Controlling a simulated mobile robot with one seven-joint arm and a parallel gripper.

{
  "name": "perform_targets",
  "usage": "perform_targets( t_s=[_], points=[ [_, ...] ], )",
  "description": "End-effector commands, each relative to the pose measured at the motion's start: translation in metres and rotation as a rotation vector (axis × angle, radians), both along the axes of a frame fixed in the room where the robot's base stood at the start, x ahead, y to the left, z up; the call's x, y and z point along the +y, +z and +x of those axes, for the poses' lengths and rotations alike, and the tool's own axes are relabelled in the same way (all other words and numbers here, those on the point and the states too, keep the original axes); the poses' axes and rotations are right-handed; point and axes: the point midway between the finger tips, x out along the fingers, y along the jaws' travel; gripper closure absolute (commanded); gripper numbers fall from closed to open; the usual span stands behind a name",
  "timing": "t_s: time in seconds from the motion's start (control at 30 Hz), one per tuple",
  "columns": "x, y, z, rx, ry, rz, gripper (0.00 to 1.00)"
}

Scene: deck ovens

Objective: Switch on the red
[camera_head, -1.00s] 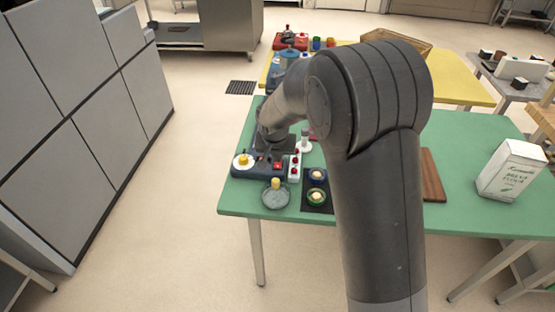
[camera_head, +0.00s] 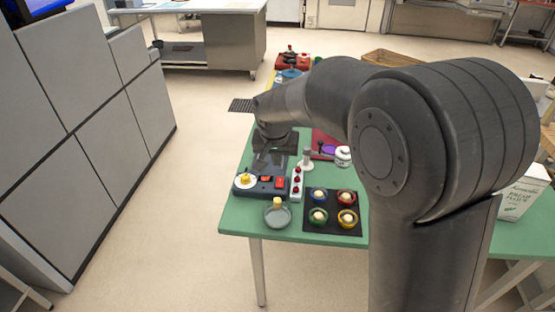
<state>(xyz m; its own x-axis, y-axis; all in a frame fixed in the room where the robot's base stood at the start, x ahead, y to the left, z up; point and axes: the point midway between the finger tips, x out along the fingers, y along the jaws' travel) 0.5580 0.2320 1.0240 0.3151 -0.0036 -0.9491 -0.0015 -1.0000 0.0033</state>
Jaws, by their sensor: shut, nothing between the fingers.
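A dark blue device (camera_head: 262,192) stands near the left front of the green table. It has a white dial with a yellow knob (camera_head: 245,180) and two red switches, one in its middle (camera_head: 266,179) and one at its right (camera_head: 280,183). A white strip with several red buttons (camera_head: 297,185) stands just to its right. My gripper (camera_head: 268,165) is shut and empty, pointing down over the rear of the blue device. Its fingertips are hard to make out, and I cannot tell whether they touch it.
A grey dish with a yellow knob (camera_head: 278,215) sits in front of the device. A dark mat (camera_head: 333,227) with several coloured bowls lies to the right. A white-topped post (camera_head: 307,158) stands close behind the strip. My arm hides much of the table's right side.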

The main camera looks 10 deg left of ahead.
Motion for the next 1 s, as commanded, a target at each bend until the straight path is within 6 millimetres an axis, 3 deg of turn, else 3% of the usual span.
perform_targets(
  t_s=[0.13, 0.47, 0.63, 1.0],
  points=[
    [0.001, 0.004, 0.017, -0.038, 0.002, 0.003, 1.00],
    [0.001, -0.001, 0.018, -0.036, 0.002, 0.002, 1.00],
    [0.000, -0.024, 0.025, -0.033, 0.000, 0.001, 1.00],
    [0.000, -0.095, 0.052, -0.034, 0.001, 0.002, 1.00]
  ],
)
